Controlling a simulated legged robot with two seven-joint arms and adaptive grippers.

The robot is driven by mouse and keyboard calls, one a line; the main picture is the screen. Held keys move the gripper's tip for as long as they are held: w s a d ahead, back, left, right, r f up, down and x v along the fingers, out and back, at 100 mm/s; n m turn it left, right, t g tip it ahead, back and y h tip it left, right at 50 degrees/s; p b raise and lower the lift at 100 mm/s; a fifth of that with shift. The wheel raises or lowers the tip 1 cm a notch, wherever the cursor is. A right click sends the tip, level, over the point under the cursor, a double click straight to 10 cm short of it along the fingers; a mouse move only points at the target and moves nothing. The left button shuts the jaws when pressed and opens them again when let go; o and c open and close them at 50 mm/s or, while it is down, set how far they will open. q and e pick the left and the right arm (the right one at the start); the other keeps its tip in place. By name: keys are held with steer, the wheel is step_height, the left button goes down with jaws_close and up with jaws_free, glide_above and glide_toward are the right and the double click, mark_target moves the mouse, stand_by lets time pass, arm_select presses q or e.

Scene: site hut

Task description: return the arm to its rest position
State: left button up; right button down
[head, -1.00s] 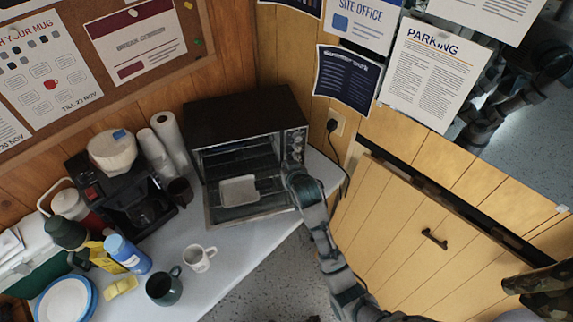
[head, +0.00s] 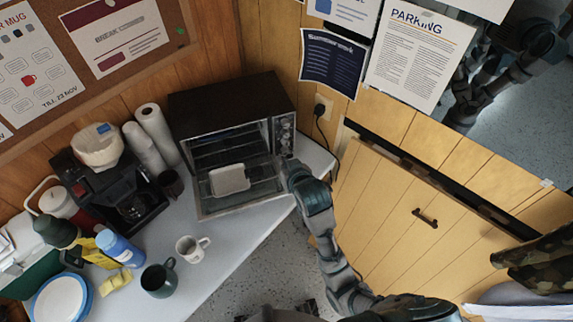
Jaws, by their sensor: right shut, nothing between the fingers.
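My right arm comes in from the bottom right and reaches up to the right end of the open toaster oven (head: 232,97). My right gripper (head: 286,165) is at the oven's front right corner, beside the lowered door, and is shut with nothing in it. The fingertips are small and partly hidden by the wrist, so I cannot tell whether they touch the oven. My left gripper is not in view.
The white counter (head: 225,262) holds a coffee maker (head: 112,190), a white mug (head: 192,248), a dark mug (head: 159,279), a blue-capped bottle (head: 120,249) and plates (head: 60,300). Open floor shows beside the counter.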

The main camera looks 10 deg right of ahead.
steer(key=s+d+f+g+h, duration=0.1)
steer(key=s+d+f+g, duration=0.35)
steer(key=s+f, duration=0.95)
steer(key=s+d+f+g, duration=0.45)
steer(key=s+f, duration=0.75)
steer(key=s, duration=0.3)
steer(key=s+x, duration=0.2)
steer(key=x, duration=0.7)
steer(key=s+d+f+x, duration=0.1)
steer(key=s+x, duration=0.1)
steer(key=x, duration=0.8)
steer(key=s+f, duration=0.5)
steer(key=f, duration=0.3)
steer(key=s+d+f+n+g, duration=0.1)
steer(key=s+f, duration=0.4)
steer(key=f, duration=0.4)
steer(key=shift+s+d, duration=0.2)
steer(key=shift+d, duration=0.1)
